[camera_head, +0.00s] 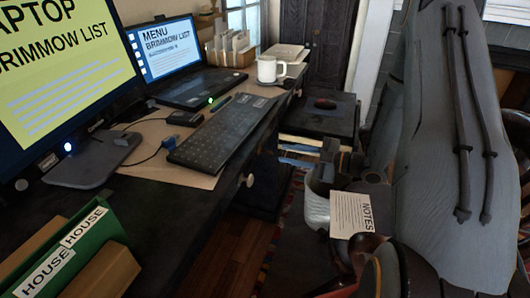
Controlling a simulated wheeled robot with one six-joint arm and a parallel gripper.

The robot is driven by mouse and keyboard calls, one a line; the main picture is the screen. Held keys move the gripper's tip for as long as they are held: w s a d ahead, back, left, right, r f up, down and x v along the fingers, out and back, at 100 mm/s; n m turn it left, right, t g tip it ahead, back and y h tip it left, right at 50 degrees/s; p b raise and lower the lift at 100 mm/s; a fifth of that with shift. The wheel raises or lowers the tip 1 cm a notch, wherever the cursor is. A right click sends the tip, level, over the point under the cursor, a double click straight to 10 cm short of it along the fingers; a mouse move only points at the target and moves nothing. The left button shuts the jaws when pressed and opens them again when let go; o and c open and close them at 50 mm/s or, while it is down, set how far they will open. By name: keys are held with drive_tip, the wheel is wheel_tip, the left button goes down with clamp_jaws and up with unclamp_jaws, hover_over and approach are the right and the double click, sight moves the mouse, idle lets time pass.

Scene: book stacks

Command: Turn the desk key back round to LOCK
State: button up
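I cannot make out the desk key or a LOCK mark. The dark desk (190,215) runs from the lower left to the back middle. Its front edge has a pale round knob (248,180) and a second small knob (298,92) farther back. Dark jointed parts stand right of the desk front, among cluttered shapes. My gripper may be among them, but I cannot make out its fingertips or whether it holds anything.
A keyboard (222,132), a white mug (270,69), a laptop (176,62) and a monitor (58,75) stand on the desk. A green HOUSE folder (75,243) is at lower left. A NOTES sheet (350,214) lies by a grey container (317,206). Large grey bodywork fills the right.

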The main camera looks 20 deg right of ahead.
sight(272, 153)
drive_tip(key=shift+w+a+n+y, duration=0.15)
drive_tip(key=shift+w+a+y, duration=0.3)
drive_tip(key=shift+a, duration=0.6)
drive_tip(key=shift+w+a+n+y, duration=0.2)
drive_tip(key=shift+w+a, duration=0.35)
drive_tip(key=shift+a, duration=0.5)
drive_tip(key=shift+w+a+n+y, duration=0.15)
drive_tip(key=shift+w+a+y, duration=0.3)
drive_tip(key=shift+a, duration=0.6)
clamp_jaws()
